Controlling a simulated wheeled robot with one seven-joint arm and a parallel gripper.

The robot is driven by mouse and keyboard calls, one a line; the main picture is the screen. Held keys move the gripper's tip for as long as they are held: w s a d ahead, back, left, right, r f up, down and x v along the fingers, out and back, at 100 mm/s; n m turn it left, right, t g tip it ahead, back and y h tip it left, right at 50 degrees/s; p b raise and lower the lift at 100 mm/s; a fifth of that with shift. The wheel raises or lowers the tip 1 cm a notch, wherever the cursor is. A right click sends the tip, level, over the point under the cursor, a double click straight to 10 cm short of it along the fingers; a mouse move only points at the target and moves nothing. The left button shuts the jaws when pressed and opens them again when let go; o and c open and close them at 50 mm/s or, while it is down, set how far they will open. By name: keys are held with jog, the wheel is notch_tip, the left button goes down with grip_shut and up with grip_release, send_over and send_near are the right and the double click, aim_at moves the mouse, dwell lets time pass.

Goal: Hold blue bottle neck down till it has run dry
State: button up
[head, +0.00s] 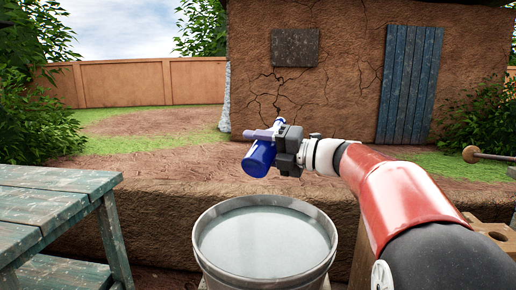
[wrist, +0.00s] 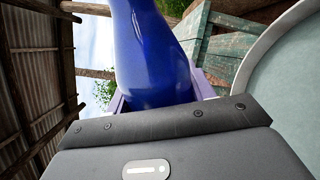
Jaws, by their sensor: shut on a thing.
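The blue bottle (head: 258,160) is held in the air beyond and above the rim of the metal tub in the head view. It is tilted: its wide body is low and toward me, and a narrower blue part rises behind the fingers. No stream shows from it. My gripper (head: 264,136) has purple fingers shut on the bottle. In the wrist view the bottle (wrist: 155,55) fills the top middle and narrows toward the top edge; its mouth is out of view. The purple fingers (wrist: 200,85) are partly hidden there.
The metal tub (head: 213,270) holds pale liquid; its rim also shows in the wrist view (wrist: 247,70). A worn green table (head: 45,205) stands left. A low mud ledge (head: 160,215) runs behind the tub. A wooden block with holes (head: 490,232) lies right.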

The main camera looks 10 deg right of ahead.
jog(key=shift+m, duration=1.1)
jog(key=n+b, duration=0.1)
jog(key=n, duration=0.1)
jog(key=shift+f+n, duration=0.15)
jog(key=shift+n, duration=0.85)
jog(key=shift+b, duration=0.35)
jog(key=shift+n+b, duration=0.35)
jog(key=shift+n, duration=0.25)
jog(key=shift+n+b, duration=0.5)
jog(key=shift+n, duration=0.7)
